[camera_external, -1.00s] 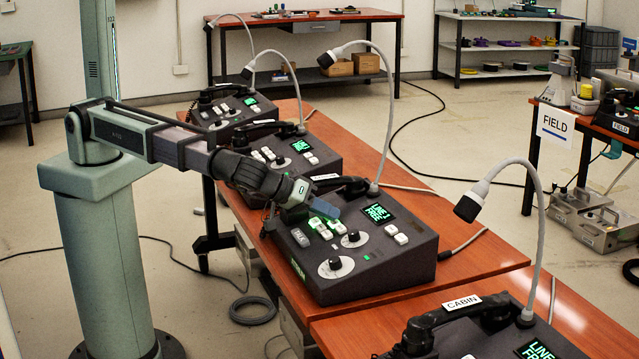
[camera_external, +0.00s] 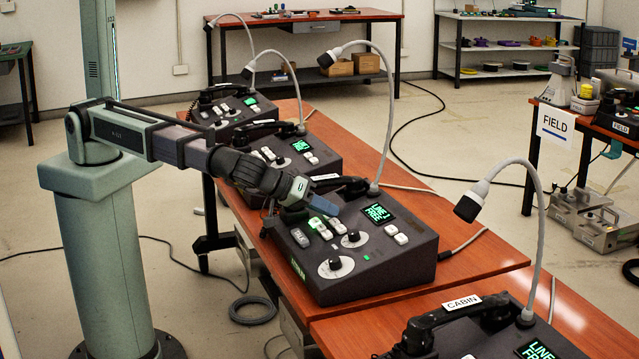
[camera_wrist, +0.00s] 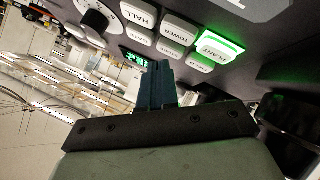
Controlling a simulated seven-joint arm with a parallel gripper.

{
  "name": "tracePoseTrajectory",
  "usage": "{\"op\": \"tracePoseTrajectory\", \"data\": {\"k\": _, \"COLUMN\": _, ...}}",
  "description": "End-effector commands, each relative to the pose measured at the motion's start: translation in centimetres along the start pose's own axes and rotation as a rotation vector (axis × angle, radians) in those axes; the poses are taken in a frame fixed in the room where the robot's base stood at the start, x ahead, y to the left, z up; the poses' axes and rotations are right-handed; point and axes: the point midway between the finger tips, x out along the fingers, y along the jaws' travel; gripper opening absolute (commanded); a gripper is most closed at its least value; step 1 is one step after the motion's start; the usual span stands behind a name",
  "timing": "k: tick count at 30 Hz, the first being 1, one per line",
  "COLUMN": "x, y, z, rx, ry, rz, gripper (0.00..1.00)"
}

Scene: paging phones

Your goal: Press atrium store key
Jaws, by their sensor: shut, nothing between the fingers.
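My gripper (camera_external: 334,211) is shut and empty, its blue fingers just above the key block of the middle paging phone (camera_external: 400,262). In the wrist view, the shut fingers (camera_wrist: 157,85) point at the panel. White keys there read HALL (camera_wrist: 138,15), TOWER (camera_wrist: 180,33) and PLANT (camera_wrist: 213,47), which glows green. Contact with a key cannot be told.
A gooseneck microphone (camera_external: 388,110) rises behind the middle phone, and its handset lies along the back. Two more phones (camera_external: 292,150) (camera_external: 228,105) stand farther along the table. The CABIN phone (camera_external: 480,335) is at the front right.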

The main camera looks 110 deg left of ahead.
Motion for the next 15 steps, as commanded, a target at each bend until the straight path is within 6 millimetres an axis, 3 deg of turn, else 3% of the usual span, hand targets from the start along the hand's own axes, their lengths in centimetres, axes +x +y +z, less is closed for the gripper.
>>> {"op": "tracePoseTrajectory", "data": {"k": 15, "x": -0.99, "y": 0.76, "z": -0.73, "rx": -0.002, "ry": 0.000, "rz": 0.002, "gripper": 0.00}}
